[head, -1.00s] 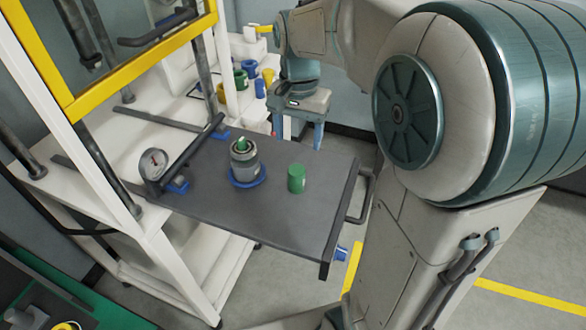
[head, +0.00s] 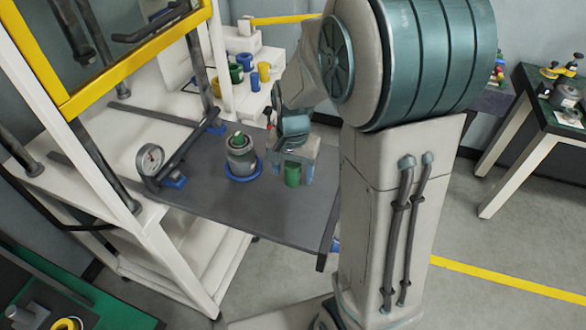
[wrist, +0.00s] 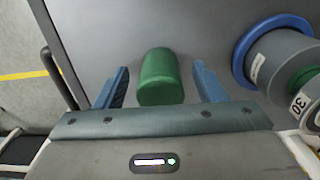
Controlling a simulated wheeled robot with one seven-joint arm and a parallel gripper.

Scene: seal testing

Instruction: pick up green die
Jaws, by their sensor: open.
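The green die (head: 292,174) is a short green cylinder standing on the dark grey sliding tray (head: 245,219). In the wrist view the die (wrist: 161,78) lies between the two blue fingers of my gripper (wrist: 162,85), with a gap on each side. My gripper (head: 293,176) is open and around the die in the head view, without visible contact. The fingers hide part of the die's sides in the head view.
A grey metal cylinder (head: 240,157) with a green top stands in a blue ring (head: 243,178) just left of my gripper. A pressure gauge (head: 150,158) and a dark bar are further left. Several coloured cups (head: 237,73) stand on the white surface behind.

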